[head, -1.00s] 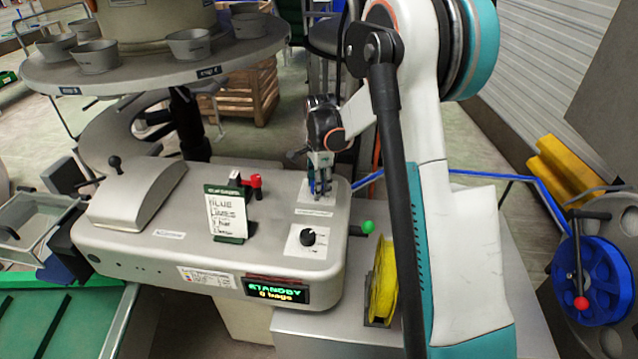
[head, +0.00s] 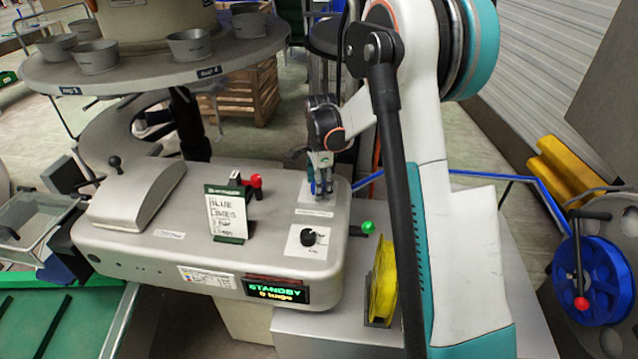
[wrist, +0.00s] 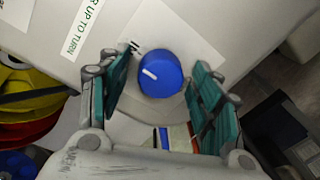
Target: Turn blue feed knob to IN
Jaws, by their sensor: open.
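The blue feed knob (wrist: 158,76) is round with a white pointer line on its top. It sits on a white plate (wrist: 190,32) on the machine's top. In the wrist view my gripper (wrist: 163,88) is open, with one teal finger on each side of the knob and a visible gap to each. In the head view my gripper (head: 320,188) points down over the plate at the right back of the machine, and the fingers mostly hide the knob there.
The grey machine (head: 150,255) has a black knob (head: 308,237), a red-handled lever (head: 255,183), a green-tipped lever (head: 367,227) and a standing card (head: 228,215). Its display (head: 276,291) reads STANDBY. A yellow spool (head: 383,282) stands at the right. A round table (head: 130,80) with cups is behind.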

